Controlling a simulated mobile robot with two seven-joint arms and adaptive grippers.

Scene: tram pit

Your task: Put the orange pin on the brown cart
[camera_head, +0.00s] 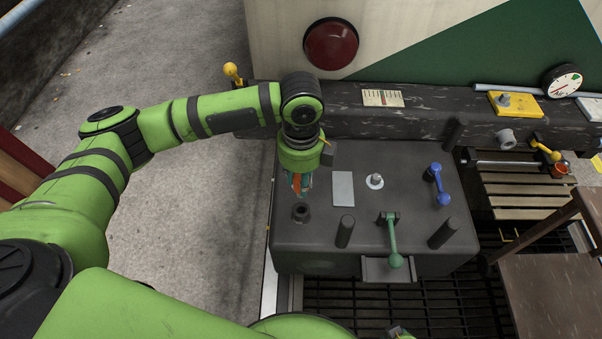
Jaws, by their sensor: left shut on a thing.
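My left gripper (298,188) points down over the left part of a dark grey machine block. It is shut on the orange pin (296,184), which shows only as a small orange patch between the fingers. The pin's lower end is hard to make out. Just below the gripper in the picture is a dark round socket (301,212) on the block top. The brown cart (545,284) stands at the lower right, partly cut off by the picture edge, well apart from the gripper.
The block (322,260) carries a green lever (392,240), a blue lever (440,184), dark posts and a pale plate (343,188). A dark beam with a yellow block (514,104) and gauge (562,81) runs behind. A wooden slatted surface (520,190) lies right. Black grating is below.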

